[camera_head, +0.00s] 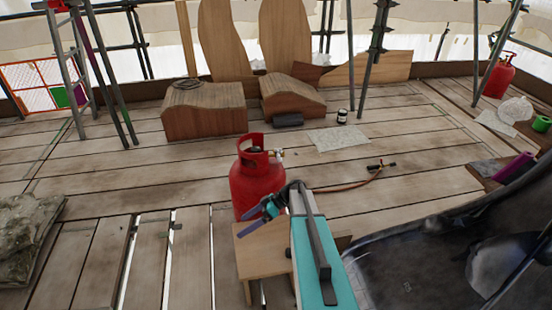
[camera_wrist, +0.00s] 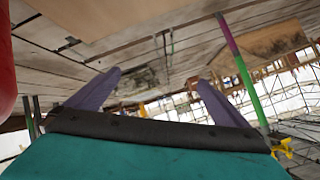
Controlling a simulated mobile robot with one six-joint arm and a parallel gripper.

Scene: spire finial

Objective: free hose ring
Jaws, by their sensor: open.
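A red gas cylinder (camera_head: 256,190) with a collar and valve stands upright on the planks, at the middle of the head view. Its red side also shows at the left edge of the wrist view (camera_wrist: 6,60). A thin reddish hose (camera_head: 345,187) runs on the planks to a small torch (camera_head: 381,166). I cannot make out a separate ring on the hose. My gripper (camera_head: 246,220) is in front of the cylinder's lower body, its purple fingers pointing left. In the wrist view the gripper (camera_wrist: 159,77) is open, with nothing between the fingers.
A small wooden stool (camera_head: 262,250) stands beneath my gripper. A dark coil (camera_head: 187,84) lies on a carved wooden block (camera_head: 204,112) at the back. A dark curved sheet (camera_head: 430,255) fills the right front. Bare planks lie between.

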